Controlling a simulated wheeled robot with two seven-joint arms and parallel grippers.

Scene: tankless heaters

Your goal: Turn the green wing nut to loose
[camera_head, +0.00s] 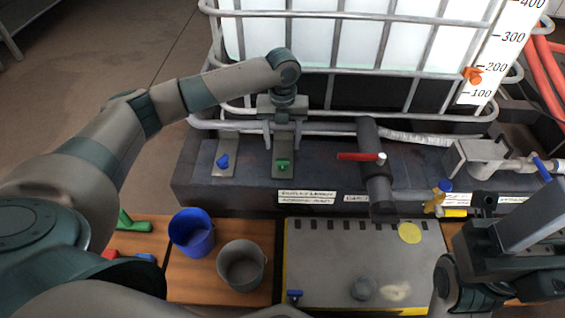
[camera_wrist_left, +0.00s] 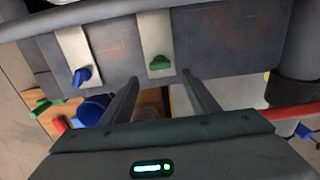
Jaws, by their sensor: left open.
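The green wing nut (camera_head: 283,165) sits on a pale metal plate fixed to the dark ledge below the tank. It also shows in the left wrist view (camera_wrist_left: 160,63), on its plate. My left gripper (camera_head: 283,144) is open, and its two fingers point toward the nut. In the wrist view, the open fingertips (camera_wrist_left: 161,77) lie on either side of the nut's line, apart from it, with nothing between them. Part of my right arm shows at the lower right of the head view. Its dark end (camera_head: 510,240) does not show its fingers clearly.
A blue wing nut (camera_head: 222,161) sits on a similar plate to the left. A red-handled valve (camera_head: 361,156) on a grey pipe stands to the right. The tank's metal cage rises behind. A blue bucket (camera_head: 191,236) and a grey bucket (camera_head: 241,265) stand below.

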